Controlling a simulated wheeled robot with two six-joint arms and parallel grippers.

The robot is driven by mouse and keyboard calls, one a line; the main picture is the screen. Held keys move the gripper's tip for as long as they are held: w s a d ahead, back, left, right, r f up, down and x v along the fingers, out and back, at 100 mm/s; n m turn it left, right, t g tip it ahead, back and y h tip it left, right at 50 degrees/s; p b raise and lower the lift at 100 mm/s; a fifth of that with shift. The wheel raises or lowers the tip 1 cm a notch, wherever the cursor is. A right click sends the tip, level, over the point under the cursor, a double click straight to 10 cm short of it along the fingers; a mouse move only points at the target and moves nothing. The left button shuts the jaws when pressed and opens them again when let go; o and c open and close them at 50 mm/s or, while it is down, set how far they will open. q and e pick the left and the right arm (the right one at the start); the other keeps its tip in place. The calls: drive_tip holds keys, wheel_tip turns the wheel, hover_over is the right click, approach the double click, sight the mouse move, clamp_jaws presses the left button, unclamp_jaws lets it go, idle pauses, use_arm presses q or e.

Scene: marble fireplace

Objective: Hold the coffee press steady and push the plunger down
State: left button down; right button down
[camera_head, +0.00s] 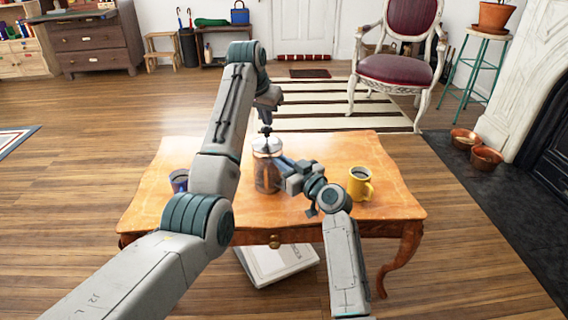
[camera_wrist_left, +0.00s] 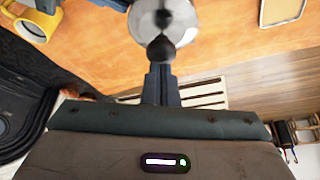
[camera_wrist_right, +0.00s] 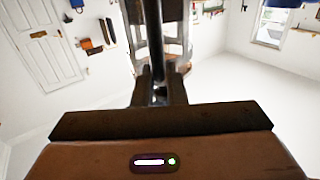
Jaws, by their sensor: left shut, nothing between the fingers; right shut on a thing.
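The coffee press (camera_head: 266,178), a glass body with a metal lid (camera_head: 267,146), stands upright on the wooden table. Its dark plunger knob (camera_head: 265,130) is up on a rod above the lid. My left gripper (camera_head: 266,118) is shut and empty, pointing down just above the knob. In the left wrist view the knob (camera_wrist_left: 160,48) shows at the fingertips, over the lid (camera_wrist_left: 176,22); contact cannot be told. My right gripper (camera_head: 284,172) is shut on the press's dark handle (camera_wrist_right: 153,50), at the press's right side.
A yellow mug (camera_head: 359,186) stands right of the press, and a dark blue mug (camera_head: 179,180) stands left, partly behind my left arm. A white box (camera_head: 277,265) is under the table. The tabletop's back is clear.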

use_arm(q)
drive_tip(key=shift+r, duration=2.5)
drive_tip(key=v, duration=0.7)
drive_tip(key=shift+r, duration=0.2)
drive_tip(key=shift+a, duration=0.1)
use_arm(e)
drive_tip(key=c, duration=1.4)
unclamp_jaws()
